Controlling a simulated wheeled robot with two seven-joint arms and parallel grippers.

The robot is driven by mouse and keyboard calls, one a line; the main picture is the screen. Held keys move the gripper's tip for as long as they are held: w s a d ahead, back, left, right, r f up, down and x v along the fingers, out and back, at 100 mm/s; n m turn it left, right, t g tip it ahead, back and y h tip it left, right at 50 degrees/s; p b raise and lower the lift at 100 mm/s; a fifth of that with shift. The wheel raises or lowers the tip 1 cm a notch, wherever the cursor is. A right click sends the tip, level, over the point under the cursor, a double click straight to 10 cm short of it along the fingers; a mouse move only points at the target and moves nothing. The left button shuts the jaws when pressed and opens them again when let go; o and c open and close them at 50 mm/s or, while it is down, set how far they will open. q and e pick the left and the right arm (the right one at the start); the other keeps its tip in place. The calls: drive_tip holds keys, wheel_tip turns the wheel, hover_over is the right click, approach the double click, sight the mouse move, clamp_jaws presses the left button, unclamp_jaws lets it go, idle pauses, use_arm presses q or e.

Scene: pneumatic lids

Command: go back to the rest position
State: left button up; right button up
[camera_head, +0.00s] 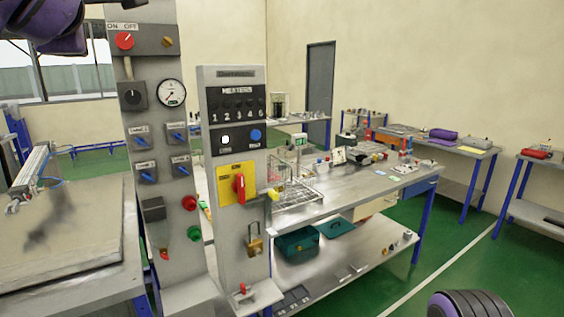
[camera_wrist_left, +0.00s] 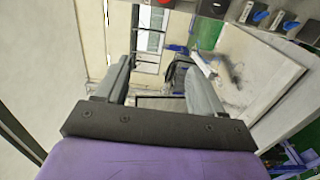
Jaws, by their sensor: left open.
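My left gripper (camera_wrist_left: 157,75) is open in the left wrist view. Its two dark fingers are apart, with nothing between them. In the head view, purple and dark parts of my left arm show at the top left corner, high up beside the grey control column (camera_head: 155,205); the fingertips cannot be made out there. The dark and purple rounded part at the bottom right of the head view looks like my right arm. My right gripper is not in view.
A second panel (camera_head: 226,170) with meters, a yellow switch plate and a padlock stands beside the column. A workbench (camera_head: 345,190) with a wire rack lies behind it. A left table (camera_head: 100,285) bears a pneumatic cylinder and flat board. Green floor (camera_head: 460,265) is open at right.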

use_arm(q)
drive_tip(key=w+d+f+m+t+h+b, duration=0.15)
drive_tip(key=w+d+f, duration=0.35)
drive_tip(key=f, duration=0.7)
drive_tip(key=w+d+f+m+t+h, duration=0.1)
drive_tip(key=w+d+f+m, duration=0.25)
drive_tip(key=f, duration=0.85)
wheel_tip(320, 180, down, 31)
drive_tip(key=d+m+g+h+b, duration=0.2)
drive_tip(key=m+g+h, duration=0.15)
drive_tip(key=m, duration=0.25)
drive_tip(key=s+a+f+m+g+b, duration=0.1)
drive_tip(key=s+a+f+m+g, duration=0.15)
drive_tip(key=s+f, duration=0.8)
drive_tip(key=s+a+f+m+g+b, duration=0.1)
drive_tip(key=s+a+f+g, duration=0.15)
drive_tip(key=s+f, duration=0.8)
drive_tip(key=s+a+f+m+g+b, duration=0.1)
drive_tip(key=s+a+f+g, duration=0.1)
drive_tip(key=s+f, duration=0.6)
drive_tip(key=s+a+f+m+g+b, duration=0.1)
drive_tip(key=s+f+g, duration=0.3)
drive_tip(key=s+f, duration=0.4)
drive_tip(key=shift+s+a+f+m+b, duration=0.3)
drive_tip(key=shift+s+a+f+m, duration=0.15)
drive_tip(key=shift+s+a, duration=0.55)
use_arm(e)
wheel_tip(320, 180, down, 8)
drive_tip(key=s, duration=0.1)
